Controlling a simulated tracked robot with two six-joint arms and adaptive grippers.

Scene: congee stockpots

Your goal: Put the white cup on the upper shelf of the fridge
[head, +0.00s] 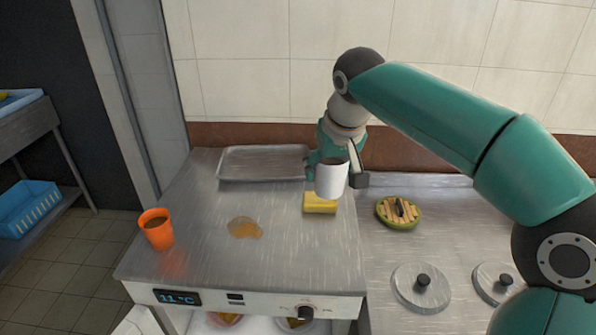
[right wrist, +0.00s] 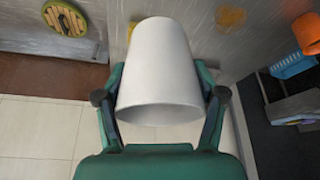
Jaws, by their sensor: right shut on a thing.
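In the right wrist view the cup (right wrist: 160,72) sits between the two fingers of my right gripper (right wrist: 160,97). The fridge (head: 250,312) is under the counter, with a display reading 11 °C. Part of its inside shows at the bottom edge, with food in it; I cannot tell its shelves apart. My left gripper is not in view.
On the counter (head: 205,250) are an orange cup (head: 156,229), a brownish spill (head: 244,228), a yellow sponge (head: 320,203) just below the held cup, and a metal tray (head: 262,163). A round green-rimmed trivet (head: 398,212) and pot lids (head: 421,287) lie to the right.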

